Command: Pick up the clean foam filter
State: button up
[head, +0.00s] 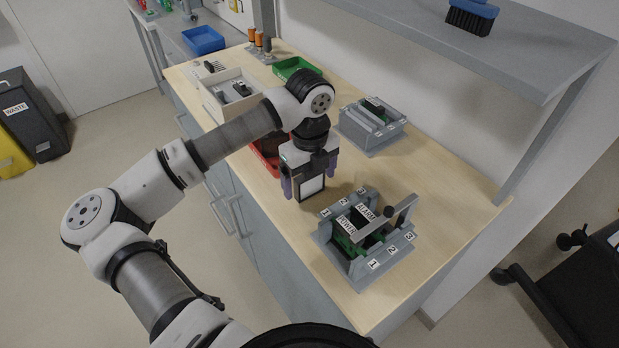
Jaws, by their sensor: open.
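My gripper (310,186) points down over the wooden bench, with its two purple-grey fingers apart. A pale rectangular panel with a dark border (312,187) shows between the fingers. I cannot tell whether this is part of my gripper or a separate thing behind or below it. I cannot make out the clean foam filter with certainty. A red bin (262,162) is partly hidden behind my gripper and arm, and its contents are mostly hidden.
A grey fixture (372,262) with numbered slots and green boards stands in front right of my gripper. A grey slotted holder (372,146) stands behind. A beige tray (212,108), green bin (287,64) and blue bin (203,33) lie farther back. An overhead shelf (540,62) overhangs the right.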

jog(key=c, duration=1.1)
jog(key=shift+o, duration=0.2)
